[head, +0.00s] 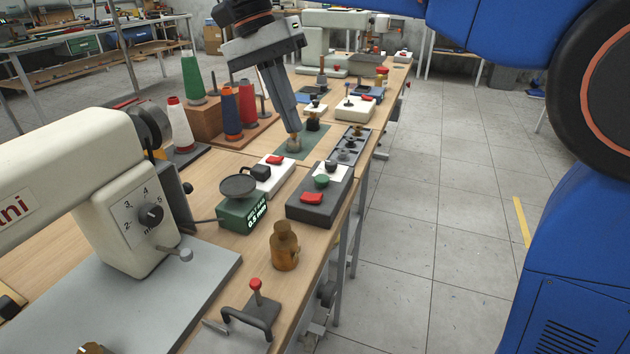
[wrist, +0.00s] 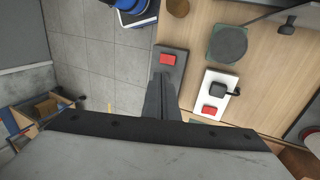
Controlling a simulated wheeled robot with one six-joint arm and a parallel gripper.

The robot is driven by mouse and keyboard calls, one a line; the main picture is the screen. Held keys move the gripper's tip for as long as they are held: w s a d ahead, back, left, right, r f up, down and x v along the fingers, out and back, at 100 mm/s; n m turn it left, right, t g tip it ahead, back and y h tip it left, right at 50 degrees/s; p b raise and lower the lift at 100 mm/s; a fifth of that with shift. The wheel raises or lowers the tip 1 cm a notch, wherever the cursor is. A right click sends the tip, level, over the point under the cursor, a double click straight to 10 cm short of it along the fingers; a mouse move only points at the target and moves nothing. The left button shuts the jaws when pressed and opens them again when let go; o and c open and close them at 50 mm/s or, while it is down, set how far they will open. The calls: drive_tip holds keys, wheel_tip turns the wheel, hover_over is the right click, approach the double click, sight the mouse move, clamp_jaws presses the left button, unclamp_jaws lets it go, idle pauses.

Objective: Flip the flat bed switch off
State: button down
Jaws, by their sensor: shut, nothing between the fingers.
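My gripper (head: 293,130) is shut and empty, pointing down over the bench beyond the two nearest switch boxes. A dark grey box (head: 293,208) carries a red rocker (head: 312,198), a green button (head: 322,181) and a black knob on a white plate. A white box (head: 287,176) beside it has a red rocker (head: 275,160) and a black plug. In the wrist view, my fingers (wrist: 162,80) overlap the grey box (wrist: 180,58) and hide its far part; its red rocker (wrist: 167,59) shows. The white box's rocker (wrist: 210,109) also shows. I cannot tell which switch is the flat bed's.
A cream sewing machine (head: 75,180) stands at near left. A green scale (head: 242,215), brown bottle (head: 285,248) and red-knobbed lever (head: 255,285) are close to the boxes. Thread cones (head: 232,112) stand behind. Another white box (head: 355,110) lies farther back. The right-hand floor (head: 440,220) is clear.

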sight(314, 197)
idle(0.3)
drive_tip(key=x, duration=1.4)
drive_tip(key=shift+d+f+y, duration=0.25)
drive_tip(key=shift+y, duration=0.15)
drive_tip(key=shift+a, duration=0.1)
drive_tip(key=shift+w+a+r, duration=0.1)
drive_tip(key=shift+w+a, duration=0.15)
drive_tip(key=shift+a, duration=0.45)
